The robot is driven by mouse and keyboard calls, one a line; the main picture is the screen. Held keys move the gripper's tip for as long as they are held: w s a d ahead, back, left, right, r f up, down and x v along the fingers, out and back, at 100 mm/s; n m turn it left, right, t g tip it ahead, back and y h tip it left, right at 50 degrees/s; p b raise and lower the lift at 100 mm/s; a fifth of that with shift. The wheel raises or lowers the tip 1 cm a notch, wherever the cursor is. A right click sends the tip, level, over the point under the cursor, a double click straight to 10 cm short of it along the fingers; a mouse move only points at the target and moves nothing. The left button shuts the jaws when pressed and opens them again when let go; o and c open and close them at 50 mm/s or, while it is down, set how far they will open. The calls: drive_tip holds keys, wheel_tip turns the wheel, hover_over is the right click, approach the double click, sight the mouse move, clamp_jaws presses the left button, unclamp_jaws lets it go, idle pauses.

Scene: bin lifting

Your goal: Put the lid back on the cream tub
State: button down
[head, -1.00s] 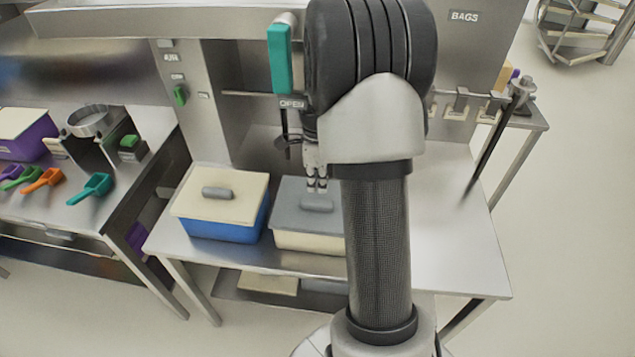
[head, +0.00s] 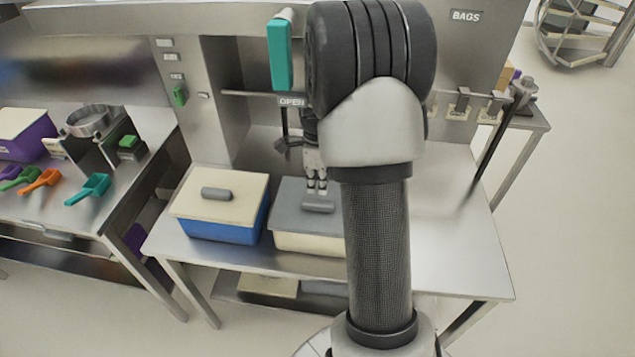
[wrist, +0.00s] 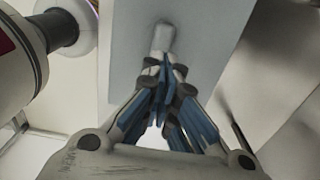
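The cream tub (head: 308,243) stands on the steel bench. Its grey lid (head: 288,206) lies over its top and looks level; my arm hides the right part of both. The lid's grey handle (head: 318,207) runs left to right. My gripper (head: 317,188) points down just above the handle, with the handle showing clear in front of the tips. In the wrist view my gripper's fingers (wrist: 165,74) are drawn together, with nothing seen between them. The handle (wrist: 163,38) lies just beyond the tips on the pale grey lid (wrist: 205,45).
A blue tub (head: 222,228) with a cream lid (head: 222,192) stands close on the left. A teal handle (head: 281,50) hangs beside my arm above an OPEN label. The bench (head: 450,255) is clear on the right. Coloured scoops (head: 92,188) lie on the left table.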

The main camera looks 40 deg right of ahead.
sight(318, 202)
drive_tip(key=shift+f+b, duration=1.15)
drive_tip(key=shift+f, duration=0.9)
drive_tip(key=shift+a, duration=0.1)
drive_tip(key=shift+r, duration=0.15)
